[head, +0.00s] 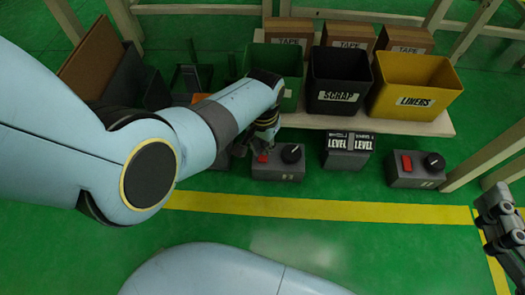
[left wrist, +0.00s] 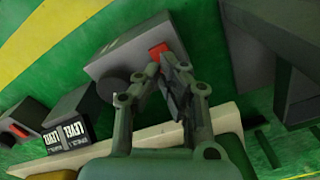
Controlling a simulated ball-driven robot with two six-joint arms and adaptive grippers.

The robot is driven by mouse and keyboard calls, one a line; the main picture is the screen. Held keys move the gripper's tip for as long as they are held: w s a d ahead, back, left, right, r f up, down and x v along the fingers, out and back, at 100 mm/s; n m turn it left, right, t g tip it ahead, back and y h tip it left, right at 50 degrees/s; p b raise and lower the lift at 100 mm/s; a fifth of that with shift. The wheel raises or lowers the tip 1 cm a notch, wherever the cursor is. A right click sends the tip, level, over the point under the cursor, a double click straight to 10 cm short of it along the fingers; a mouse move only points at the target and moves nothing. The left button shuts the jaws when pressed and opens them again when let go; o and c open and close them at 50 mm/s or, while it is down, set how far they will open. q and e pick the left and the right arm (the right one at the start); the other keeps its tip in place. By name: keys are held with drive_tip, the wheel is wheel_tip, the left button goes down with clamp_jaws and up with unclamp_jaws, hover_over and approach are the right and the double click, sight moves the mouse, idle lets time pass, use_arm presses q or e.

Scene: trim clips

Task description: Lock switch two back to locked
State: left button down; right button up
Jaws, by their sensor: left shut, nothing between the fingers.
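A grey switch box (head: 283,174) with a red switch and a black knob (head: 291,153) sits on the green floor, left of centre. A second box (head: 415,180) of the same kind stands to the right. The small labels on both are too blurred to read surely. My left gripper (head: 255,149) is shut and empty at the left box's red switch (head: 263,159). In the left wrist view, the closed fingers (left wrist: 168,62) are right by that red switch (left wrist: 158,50); I cannot tell whether they touch it. My right gripper (head: 497,215) is at the right edge, partly cut off.
Behind are a green bin (head: 287,95), a black SCRAP bin (head: 337,88) and a yellow LINERS bin (head: 415,90) on a low pale board (head: 440,128). A yellow line (head: 320,210) crosses clear floor in front.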

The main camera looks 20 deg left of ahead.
sight(262, 159)
use_arm(q)
drive_tip(key=shift+r+p, duration=0.4)
drive_tip(key=shift+r, duration=0.1)
drive_tip(key=shift+r+p, duration=0.55)
drive_tip(key=shift+r, duration=0.1)
drive_tip(key=shift+r+p, duration=0.45)
drive_tip(key=shift+r, duration=0.05)
use_arm(e)
drive_tip(key=s+d+f+g+h, duration=0.1)
drive_tip(key=s+f+g, duration=0.5)
drive_tip(key=f, duration=0.2)
drive_tip(key=shift+s+d+f+m+g, duration=0.15)
drive_tip(key=shift+s+f+m+g, duration=0.15)
drive_tip(key=shift+s+f+m, duration=0.1)
use_arm(q)
drive_tip(key=shift+s, duration=0.1)
